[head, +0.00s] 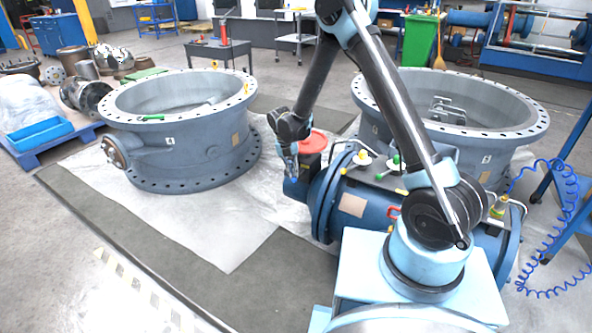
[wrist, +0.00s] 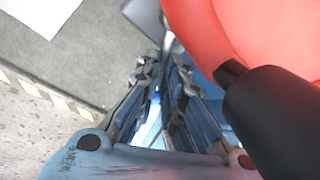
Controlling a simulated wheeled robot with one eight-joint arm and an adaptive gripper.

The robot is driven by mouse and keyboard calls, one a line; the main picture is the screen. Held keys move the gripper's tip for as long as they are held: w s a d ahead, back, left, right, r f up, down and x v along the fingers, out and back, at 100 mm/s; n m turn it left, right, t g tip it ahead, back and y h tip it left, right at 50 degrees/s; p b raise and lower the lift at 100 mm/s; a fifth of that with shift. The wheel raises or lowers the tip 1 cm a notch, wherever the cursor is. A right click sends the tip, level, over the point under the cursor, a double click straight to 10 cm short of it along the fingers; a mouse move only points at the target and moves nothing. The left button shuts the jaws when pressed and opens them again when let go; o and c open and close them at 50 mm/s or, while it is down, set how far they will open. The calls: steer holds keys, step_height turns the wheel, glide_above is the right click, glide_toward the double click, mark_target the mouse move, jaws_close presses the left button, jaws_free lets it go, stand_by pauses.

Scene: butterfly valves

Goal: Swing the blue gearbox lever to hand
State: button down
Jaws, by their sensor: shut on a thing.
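The blue gearbox (head: 352,205) lies across the floor sheet, with a round flange near its left end. A red round cap (head: 313,142) sits at that end and fills the upper right of the wrist view (wrist: 275,35). My gripper (head: 291,176) points down just left of the cap. In the wrist view its fingers (wrist: 163,72) are close together and shut on a narrow piece, which I take to be the lever. A grey metal part (wrist: 168,38) shows just beyond the fingertips. Most of the lever is hidden by the fingers.
A black cylinder (wrist: 275,115) is close beside my gripper on the right. Large grey valve rings stand at left (head: 180,150) and right (head: 492,135). A blue coiled hose (head: 560,220) hangs at far right. The white sheet (head: 215,225) left of the gearbox is clear.

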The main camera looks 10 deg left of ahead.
stand_by(0.3)
steer(key=c, duration=1.7)
jaws_free()
steer(key=shift+w+d, duration=0.1)
step_height(320, 180, up, 12)
steer(key=a, duration=0.2)
steer(key=shift+s+f, duration=0.2)
steer(key=shift+s, duration=0.05)
steer(key=shift+a, duration=0.1)
